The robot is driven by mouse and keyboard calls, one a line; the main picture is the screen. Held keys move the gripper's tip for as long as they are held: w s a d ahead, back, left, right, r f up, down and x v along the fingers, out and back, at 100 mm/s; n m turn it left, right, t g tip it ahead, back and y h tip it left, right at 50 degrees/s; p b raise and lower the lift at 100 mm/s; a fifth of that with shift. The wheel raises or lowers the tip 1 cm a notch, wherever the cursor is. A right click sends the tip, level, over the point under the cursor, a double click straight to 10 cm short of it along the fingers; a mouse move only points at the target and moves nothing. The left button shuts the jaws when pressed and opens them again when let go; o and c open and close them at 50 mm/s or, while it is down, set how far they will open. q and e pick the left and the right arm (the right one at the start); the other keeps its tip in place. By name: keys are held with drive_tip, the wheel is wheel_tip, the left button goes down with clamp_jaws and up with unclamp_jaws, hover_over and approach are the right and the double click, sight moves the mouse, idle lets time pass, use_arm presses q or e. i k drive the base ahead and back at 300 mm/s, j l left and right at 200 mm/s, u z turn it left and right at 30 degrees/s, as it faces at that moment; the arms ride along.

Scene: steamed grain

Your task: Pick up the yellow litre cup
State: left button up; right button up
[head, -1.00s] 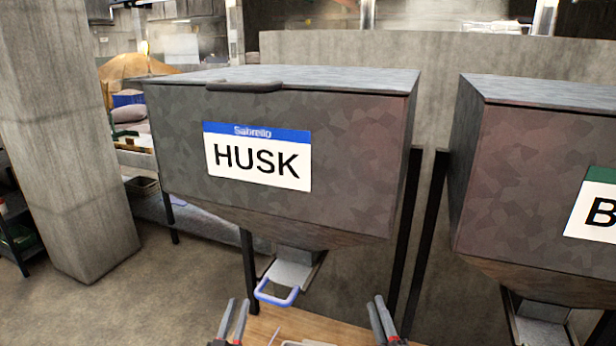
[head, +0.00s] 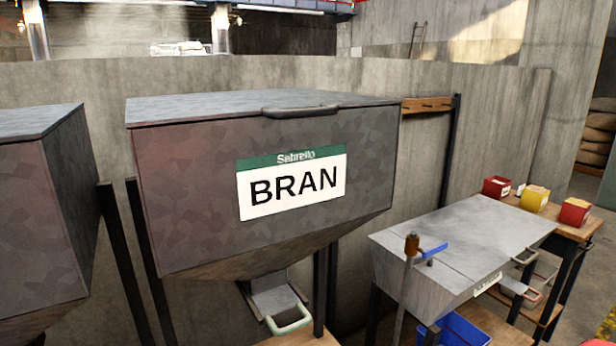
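A small yellow container (head: 534,199) stands on a wooden shelf at the right of the head view, filled with something pale. It may be the yellow litre cup, but I cannot tell at this size. A red container (head: 495,188) stands left of it, and a red-and-yellow container (head: 574,212) stands right of it. Neither of my grippers is in view.
A low grey metal box (head: 465,240) stands before the shelf. A post (head: 406,285) with a blue lever and a blue crate (head: 460,330) are in front.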

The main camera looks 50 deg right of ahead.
sight(534, 199)
drive_tip(key=z, duration=2.95)
drive_tip(key=u, duration=0.45)
drive_tip(key=j+u, duration=0.1)
drive_tip(key=u, duration=0.8)
drive_tip(key=j+u, duration=0.15)
drive_tip(key=u, duration=0.8)
drive_tip(key=j+u, duration=0.15)
drive_tip(key=u, duration=0.3)
drive_tip(key=z, duration=3.25)
